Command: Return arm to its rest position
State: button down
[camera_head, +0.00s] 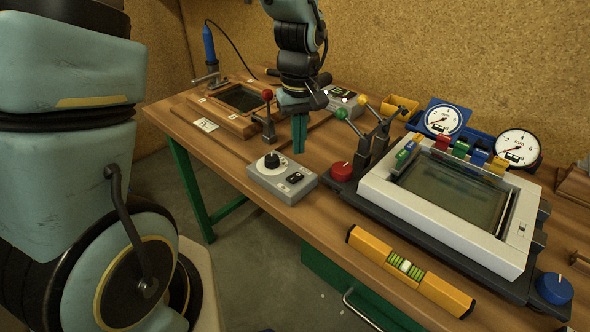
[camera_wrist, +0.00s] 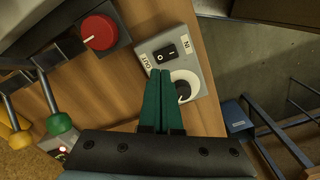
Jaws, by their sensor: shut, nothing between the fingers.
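My gripper (camera_head: 299,133) points down above the workbench, in the middle of the head view. Its green fingers are together with nothing between them. It hangs over the back of a grey control box (camera_head: 282,178) with a black knob and a black rocker switch. In the wrist view the shut fingertips (camera_wrist: 165,75) overlap the box (camera_wrist: 158,42) and partly cover its white dial with the black knob (camera_wrist: 184,88). I cannot tell whether they touch it. My arm (camera_head: 297,40) comes down from the top of the head view.
A white-framed glass panel (camera_head: 440,205) stands right, with a red knob (camera_head: 341,171) and levers beside it. A yellow spirit level (camera_head: 410,272) lies along the front edge. A red-topped lever (camera_head: 267,110) stands close left of my gripper. Gauges (camera_head: 516,148) stand behind the panel.

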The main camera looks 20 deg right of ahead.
jog(key=shift+r, duration=0.3)
